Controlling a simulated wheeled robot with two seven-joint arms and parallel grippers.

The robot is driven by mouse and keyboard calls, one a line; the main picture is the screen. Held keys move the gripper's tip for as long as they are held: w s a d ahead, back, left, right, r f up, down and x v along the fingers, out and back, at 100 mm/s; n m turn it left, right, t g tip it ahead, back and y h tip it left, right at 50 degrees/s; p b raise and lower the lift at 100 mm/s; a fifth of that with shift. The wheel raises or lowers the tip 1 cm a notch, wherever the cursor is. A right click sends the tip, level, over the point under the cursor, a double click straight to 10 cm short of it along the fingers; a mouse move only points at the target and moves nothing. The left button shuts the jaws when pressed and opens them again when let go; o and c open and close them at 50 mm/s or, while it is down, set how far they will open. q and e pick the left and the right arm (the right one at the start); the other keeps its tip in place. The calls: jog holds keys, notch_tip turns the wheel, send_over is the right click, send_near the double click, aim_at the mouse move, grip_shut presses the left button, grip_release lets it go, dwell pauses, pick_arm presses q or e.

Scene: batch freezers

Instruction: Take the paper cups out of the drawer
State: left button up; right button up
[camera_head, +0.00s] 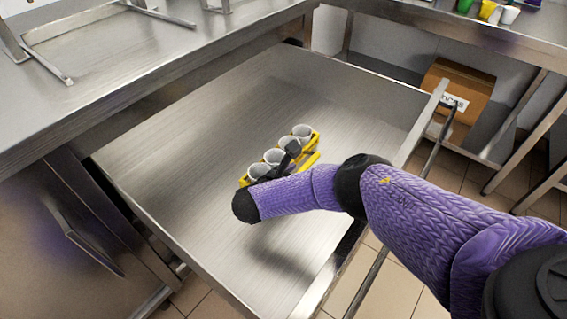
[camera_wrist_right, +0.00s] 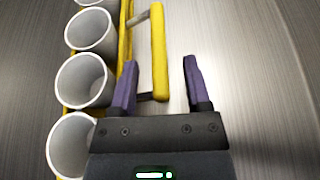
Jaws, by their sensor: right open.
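Several white paper cups (camera_head: 274,157) stand in a row in a yellow carrier (camera_head: 309,160) inside the open metal drawer (camera_head: 190,135). In the right wrist view the cups (camera_wrist_right: 88,31) line the left side, and the yellow handle (camera_wrist_right: 158,45) stands out to their right. My right gripper (camera_wrist_right: 157,65) is open, with its two purple fingers apart on either side of the handle's near end. I cannot tell whether they touch it. In the head view my right forearm and hand partly hide the carrier. My left gripper is not in view.
The drawer floor around the carrier is bare. A steel counter (camera_head: 120,50) runs along the left above the drawer. A cardboard box (camera_head: 460,90) sits on a low shelf at the right. Small coloured containers (camera_head: 488,11) stand on the upper right counter.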

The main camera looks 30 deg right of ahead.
grip_shut()
dwell(0.5)
